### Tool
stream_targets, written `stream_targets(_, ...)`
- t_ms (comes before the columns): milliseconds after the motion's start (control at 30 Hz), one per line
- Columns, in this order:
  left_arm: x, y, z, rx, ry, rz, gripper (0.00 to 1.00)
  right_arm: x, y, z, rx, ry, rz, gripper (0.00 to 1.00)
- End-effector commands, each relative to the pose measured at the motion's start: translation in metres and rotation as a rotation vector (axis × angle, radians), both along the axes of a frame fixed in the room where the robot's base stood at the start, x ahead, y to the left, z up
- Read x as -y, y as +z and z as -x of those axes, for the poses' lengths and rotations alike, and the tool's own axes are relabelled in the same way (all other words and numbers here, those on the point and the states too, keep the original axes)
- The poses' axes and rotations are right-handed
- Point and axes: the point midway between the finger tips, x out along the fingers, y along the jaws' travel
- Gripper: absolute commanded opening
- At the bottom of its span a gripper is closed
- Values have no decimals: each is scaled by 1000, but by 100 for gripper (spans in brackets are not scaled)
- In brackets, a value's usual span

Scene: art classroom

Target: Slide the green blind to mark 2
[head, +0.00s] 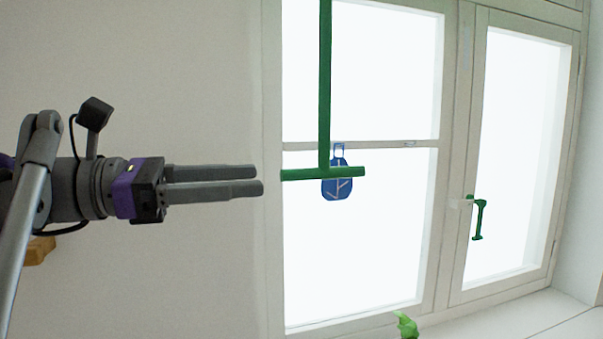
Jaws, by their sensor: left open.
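A green vertical strip (325,85) hangs in front of the left window pane and ends in a green horizontal bar (300,174), like an upside-down T. I take this to be the green blind's pull; no wider blind cloth shows. My left gripper (260,179) is open and empty, pointing right. Its fingertips are just left of the bar's left end, at about the same height in the picture. A gap shows between them; the depth is hard to tell. No mark 2 can be read. My right gripper is not in view.
A blue tag (337,190) with white lines hangs behind the bar, partly hidden by it. The right window has a green handle (479,218). A bright green object (407,325) shows at the bottom edge. Plain wall (190,270) lies below my left gripper.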

Motion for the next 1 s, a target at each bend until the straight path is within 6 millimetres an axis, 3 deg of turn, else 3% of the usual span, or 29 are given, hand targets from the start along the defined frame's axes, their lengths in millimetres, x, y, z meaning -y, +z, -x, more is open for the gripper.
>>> stream_targets(233, 15, 2, -4, -2, -5, 7, 50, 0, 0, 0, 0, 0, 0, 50)
stream_targets(700, 89, 2, -28, 0, -5, 5, 50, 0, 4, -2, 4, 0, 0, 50)
stream_targets(1000, 103, 2, -33, 0, -1, 5, 50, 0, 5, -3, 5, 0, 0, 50)
